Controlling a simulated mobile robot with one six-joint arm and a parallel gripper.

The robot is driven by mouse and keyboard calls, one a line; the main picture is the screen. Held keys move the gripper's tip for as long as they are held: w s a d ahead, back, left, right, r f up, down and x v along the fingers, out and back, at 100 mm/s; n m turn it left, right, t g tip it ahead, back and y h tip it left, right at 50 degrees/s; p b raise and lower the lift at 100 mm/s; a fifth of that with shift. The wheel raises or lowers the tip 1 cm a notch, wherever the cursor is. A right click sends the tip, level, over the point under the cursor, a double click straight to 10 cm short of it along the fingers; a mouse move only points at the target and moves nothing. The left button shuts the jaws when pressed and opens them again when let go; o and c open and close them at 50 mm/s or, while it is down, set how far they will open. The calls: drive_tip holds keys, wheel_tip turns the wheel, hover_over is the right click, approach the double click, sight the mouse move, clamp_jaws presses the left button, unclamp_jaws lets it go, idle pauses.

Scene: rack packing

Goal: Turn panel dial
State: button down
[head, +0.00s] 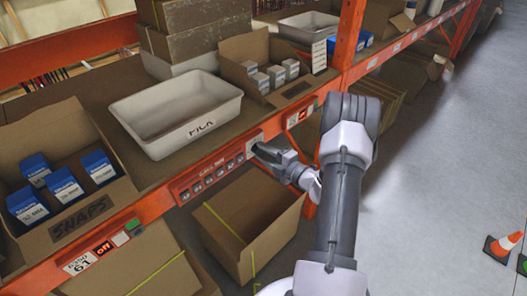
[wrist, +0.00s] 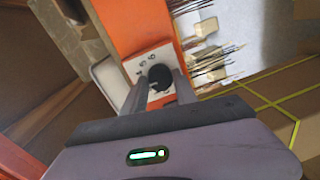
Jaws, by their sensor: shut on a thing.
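The panel dial (wrist: 160,77) is a round dark knob on a small white plate (wrist: 147,60) with dark marks, fixed to the orange rack beam. In the wrist view my gripper (wrist: 161,88) has one finger on each side of the knob and is shut on it. In the head view my gripper (head: 260,150) reaches from the right to the beam's front face, at the white plate (head: 255,139). There the gripper hides the knob. I cannot read the dial's setting.
A white bin (head: 160,145) marked PICK and a box of blue-topped cartons (head: 85,222) stand on the shelf. A row of small labels (head: 212,172) runs along the beam left of the gripper. An open cardboard box (head: 225,255) sits below.

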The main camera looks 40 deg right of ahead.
idle(0.4)
drive_tip(key=c, duration=1)
unclamp_jaws()
drive_tip(key=shift+o, duration=0.2)
drive_tip(key=s+d+r+b, duration=0.1)
drive_tip(key=s+b, duration=0.1)
drive_tip(key=s, duration=1.5)
drive_tip(key=shift+s+d+r, duration=0.15)
drive_tip(key=shift+r, duration=0.05)
